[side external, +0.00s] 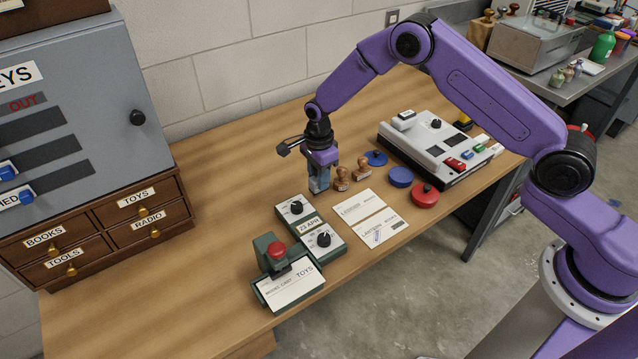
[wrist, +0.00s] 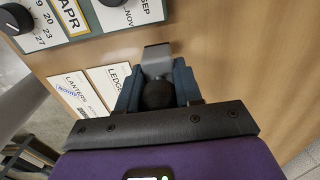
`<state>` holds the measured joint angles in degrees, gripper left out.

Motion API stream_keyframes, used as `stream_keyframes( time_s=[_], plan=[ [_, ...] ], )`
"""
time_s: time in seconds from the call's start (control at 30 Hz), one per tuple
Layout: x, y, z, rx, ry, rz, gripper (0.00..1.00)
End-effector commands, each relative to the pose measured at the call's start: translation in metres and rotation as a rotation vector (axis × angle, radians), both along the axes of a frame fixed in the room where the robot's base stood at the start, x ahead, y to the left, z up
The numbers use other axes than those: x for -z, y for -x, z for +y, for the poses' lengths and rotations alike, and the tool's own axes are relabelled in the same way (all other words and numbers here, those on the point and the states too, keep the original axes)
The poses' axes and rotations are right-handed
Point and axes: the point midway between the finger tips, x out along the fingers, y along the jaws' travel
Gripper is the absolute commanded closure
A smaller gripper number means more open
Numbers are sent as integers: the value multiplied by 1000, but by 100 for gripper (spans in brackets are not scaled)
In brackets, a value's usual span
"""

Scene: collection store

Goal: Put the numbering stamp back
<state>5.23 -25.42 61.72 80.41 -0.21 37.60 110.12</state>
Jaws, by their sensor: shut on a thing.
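My gripper (side external: 319,178) is low over the middle of the table, pointing down, left of two small wooden stamps (side external: 341,179). In the wrist view my gripper (wrist: 157,82) has its blue fingers shut on a grey metal piece with a dark round knob (wrist: 156,58), which looks like the numbering stamp. The fingers hide much of it, and no numbers on it are readable. In the side view it is mostly hidden between the fingers. I cannot tell whether its base touches the table.
Two dial boxes (side external: 296,209) and two paper cards (side external: 360,207) lie in front. A green press with a red knob (side external: 277,250) holds a TOYS card. Blue pads (side external: 400,177), a red pad (side external: 425,196) and a grey machine (side external: 437,146) stand right. Labelled drawers (side external: 96,229) stand left. The left-middle table is bare.

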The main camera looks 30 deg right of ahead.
Motion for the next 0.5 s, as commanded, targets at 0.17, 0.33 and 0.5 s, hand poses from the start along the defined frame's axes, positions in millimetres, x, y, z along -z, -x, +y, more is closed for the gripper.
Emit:
stream_keyframes(
  time_s=[0.17, 0.33, 0.5],
  plan=[
    [24, 1, 0, -1, 0, 2, 95],
    [28, 1, 0, -1, 0, 0, 95],
    [28, 1, 0, -1, -1, 0, 95]
  ],
)
